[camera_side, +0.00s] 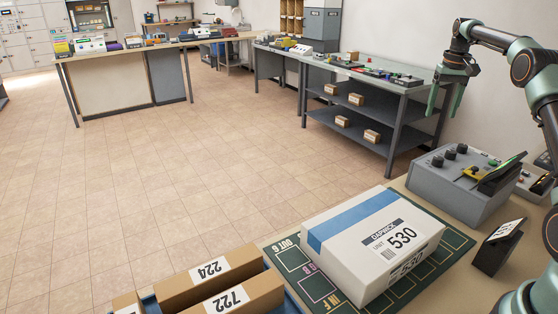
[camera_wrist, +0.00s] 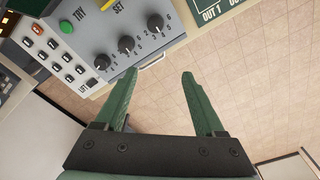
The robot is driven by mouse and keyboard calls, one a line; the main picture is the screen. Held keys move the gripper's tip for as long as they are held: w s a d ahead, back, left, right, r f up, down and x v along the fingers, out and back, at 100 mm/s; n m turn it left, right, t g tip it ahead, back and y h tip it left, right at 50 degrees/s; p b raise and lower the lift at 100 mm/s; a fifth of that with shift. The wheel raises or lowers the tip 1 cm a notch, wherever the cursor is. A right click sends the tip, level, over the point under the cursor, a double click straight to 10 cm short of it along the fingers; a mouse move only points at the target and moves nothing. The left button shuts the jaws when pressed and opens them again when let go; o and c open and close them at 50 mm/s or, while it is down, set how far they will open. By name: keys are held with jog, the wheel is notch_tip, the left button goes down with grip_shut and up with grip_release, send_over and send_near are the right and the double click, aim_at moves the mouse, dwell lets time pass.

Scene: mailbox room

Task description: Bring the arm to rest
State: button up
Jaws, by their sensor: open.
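My gripper (camera_side: 445,100) hangs at the upper right of the side view, fingers pointing down, open and empty. It is above and behind the grey control box (camera_side: 462,184), in front of the long back bench. In the wrist view its two green fingers (camera_wrist: 160,98) are spread apart with nothing between them. Past them show the control box (camera_wrist: 85,45) with its knobs and the tiled floor. Nothing touches the fingers.
A white parcel marked 530 (camera_side: 375,238) lies on the dark green mat (camera_side: 455,243). Brown boxes 224 (camera_side: 208,278) and 722 (camera_side: 235,298) sit at the front. A small black stand (camera_side: 497,250) is at the right. The tiled floor (camera_side: 190,180) is clear.

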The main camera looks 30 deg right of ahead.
jog(key=s+a+r+n+t, duration=0.15)
jog(key=a+r, duration=0.25)
jog(key=a, duration=0.7)
jog(key=s+a+r+n+t, duration=0.1)
jog(key=a+r+n, duration=0.25)
jog(key=a, duration=0.75)
jog(key=s+a+f+n+t, duration=0.1)
jog(key=s+a+f, duration=0.2)
jog(key=s+a, duration=0.3)
jog(key=s+a+f+n+t, duration=0.1)
jog(key=s+a+f, duration=0.2)
jog(key=s+a, duration=0.3)
jog(key=a, duration=0.2)
jog(key=shift+a+n+y, duration=0.3)
jog(key=shift+a, duration=0.05)
jog(key=shift+t, duration=0.25)
